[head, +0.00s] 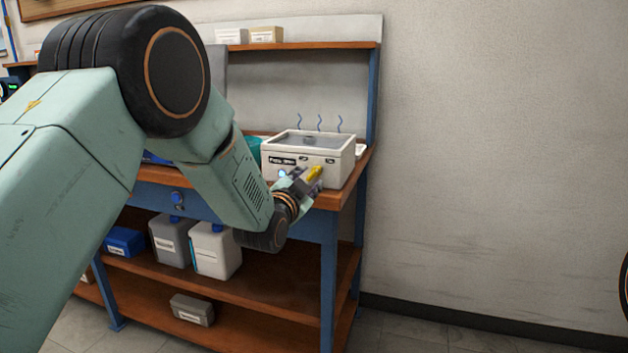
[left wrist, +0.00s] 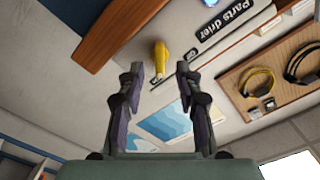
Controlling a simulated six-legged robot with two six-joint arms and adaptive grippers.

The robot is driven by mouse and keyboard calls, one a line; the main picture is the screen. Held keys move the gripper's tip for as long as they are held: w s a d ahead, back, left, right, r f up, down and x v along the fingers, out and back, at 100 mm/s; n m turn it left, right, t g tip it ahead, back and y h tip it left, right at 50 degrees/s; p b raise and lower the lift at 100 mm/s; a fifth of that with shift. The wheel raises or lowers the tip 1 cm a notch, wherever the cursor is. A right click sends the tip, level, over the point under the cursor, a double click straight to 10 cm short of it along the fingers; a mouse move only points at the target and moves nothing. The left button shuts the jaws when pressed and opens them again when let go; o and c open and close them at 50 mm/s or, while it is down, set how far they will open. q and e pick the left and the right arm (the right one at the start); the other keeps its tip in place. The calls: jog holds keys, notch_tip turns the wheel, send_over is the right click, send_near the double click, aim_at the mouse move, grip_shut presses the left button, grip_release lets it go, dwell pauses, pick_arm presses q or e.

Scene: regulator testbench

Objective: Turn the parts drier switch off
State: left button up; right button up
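The parts drier (head: 340,172) is a white box with a grey top and blue wavy marks above it, at the right end of the workbench in the head view. Its black label (left wrist: 228,22) reads "Parts drier" in the left wrist view. A yellow switch lever (head: 315,173) sticks out of its front; it also shows in the left wrist view (left wrist: 161,58). My left gripper (head: 300,181) is at the drier's front, close to the lever. In the left wrist view its fingers (left wrist: 160,72) are apart, with the lever beyond and between their tips. I cannot tell contact.
The wooden bench top (head: 356,171) ends just below the drier. A teal item (head: 253,147) stands left of it, partly hidden by my arm. A shelf (head: 330,45) runs above. The wall side at right is clear.

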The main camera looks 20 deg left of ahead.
aim_at(313, 175)
pick_arm(q)
jog(key=shift+w+a+f, duration=0.1)
jog(key=shift+w+f, duration=0.1)
jog(key=shift+w, duration=0.9)
jog(key=shift+w+d+r+b, duration=0.2)
jog(key=shift+w+b, duration=0.15)
jog(key=shift+w, duration=0.2)
jog(key=shift+w+a+f, duration=0.1)
grip_shut()
